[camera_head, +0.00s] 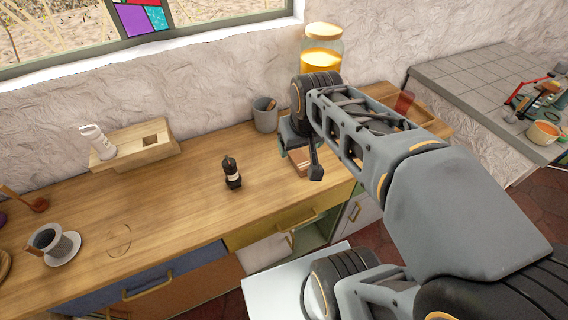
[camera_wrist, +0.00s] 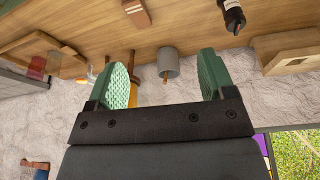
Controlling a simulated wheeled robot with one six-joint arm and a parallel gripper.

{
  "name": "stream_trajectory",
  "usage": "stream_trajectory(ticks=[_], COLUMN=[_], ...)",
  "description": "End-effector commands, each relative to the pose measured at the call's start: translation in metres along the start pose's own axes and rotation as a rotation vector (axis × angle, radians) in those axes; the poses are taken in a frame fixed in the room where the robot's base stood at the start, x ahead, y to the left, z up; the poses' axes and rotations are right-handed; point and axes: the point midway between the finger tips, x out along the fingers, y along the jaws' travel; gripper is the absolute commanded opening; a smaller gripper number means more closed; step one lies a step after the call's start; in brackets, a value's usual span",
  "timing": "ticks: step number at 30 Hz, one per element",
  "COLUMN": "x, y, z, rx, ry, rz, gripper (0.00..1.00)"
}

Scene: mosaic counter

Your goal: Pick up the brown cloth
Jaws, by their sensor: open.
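In the wrist view the brown cloth (camera_wrist: 137,12) is at the top edge, left of centre, beyond the fingers. My gripper (camera_head: 301,144) is just behind and above it in the head view, partly hidden by my arm. In the wrist view my gripper (camera_wrist: 164,62) has its two green pads wide apart with nothing held between them.
A grey cup (camera_head: 265,117) stands behind, near the wall. A glass jar (camera_head: 322,52) of yellow contents is behind my arm. A red glass (camera_head: 403,102) is at the right. The counter (camera_head: 180,205) has free room at left.

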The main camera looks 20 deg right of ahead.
Motion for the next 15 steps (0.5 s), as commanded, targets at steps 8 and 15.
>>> stream_trajectory(ticks=[8,15], x=[0.097,0.169], y=[0.033,0.061], z=[-0.074,-0.108], rx=[-0.072,-0.112], ry=[-0.18,-0.284], rz=[-0.007,-0.029], gripper=[0.89,0.89])
